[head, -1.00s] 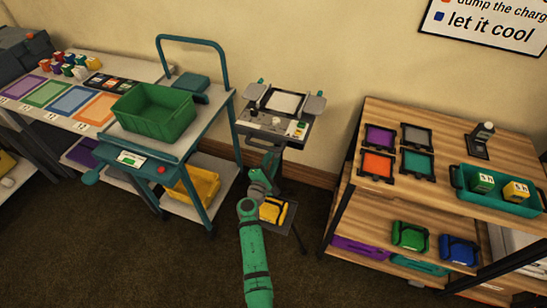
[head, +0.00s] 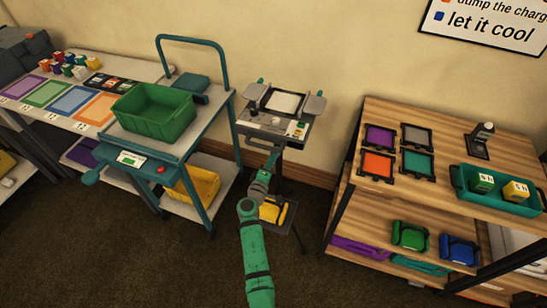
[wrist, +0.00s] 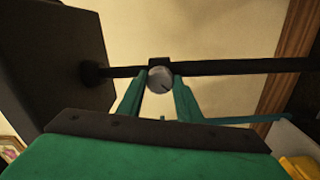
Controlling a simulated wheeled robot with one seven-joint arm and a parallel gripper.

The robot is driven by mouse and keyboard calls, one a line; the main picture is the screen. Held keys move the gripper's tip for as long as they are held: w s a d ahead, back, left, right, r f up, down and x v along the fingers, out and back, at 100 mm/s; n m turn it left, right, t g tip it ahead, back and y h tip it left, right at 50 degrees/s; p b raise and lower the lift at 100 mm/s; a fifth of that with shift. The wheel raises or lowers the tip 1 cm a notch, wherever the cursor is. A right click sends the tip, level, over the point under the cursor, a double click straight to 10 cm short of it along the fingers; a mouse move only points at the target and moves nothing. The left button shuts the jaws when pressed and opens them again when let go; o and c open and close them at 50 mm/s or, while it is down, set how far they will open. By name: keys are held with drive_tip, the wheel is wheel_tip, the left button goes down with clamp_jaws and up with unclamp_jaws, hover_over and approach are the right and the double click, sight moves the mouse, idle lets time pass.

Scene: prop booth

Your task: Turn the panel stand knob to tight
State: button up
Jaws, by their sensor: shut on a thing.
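The panel stand (head: 262,131) stands in front of the wall between the trolley and the wooden shelf. In the wrist view its dark pole (wrist: 235,66) runs across the picture, with a dark block on it. The grey round knob (wrist: 160,79) sits at that block and has a short dark mark towards its lower right. My gripper (wrist: 159,84) has one green finger on each side of the knob and is shut on it. In the head view my gripper (head: 271,160) is just below the stand's top, and the knob cannot be made out there.
A teal trolley with a green bin (head: 155,112) stands close on the left. A wooden shelf (head: 390,110) with coloured frames and a teal tray (head: 497,205) is on the right. A yellow object (head: 272,212) lies low by the stand's foot. Carpet is free in front.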

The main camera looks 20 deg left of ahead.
drive_tip(key=shift+d, duration=0.1)
idle(0.3)
drive_tip(key=o, duration=1)
drive_tip(key=shift+o, duration=0.2)
drive_tip(key=s, duration=1)
drive_tip(key=shift+s+a, duration=0.25)
drive_tip(key=shift+s, duration=0.1)
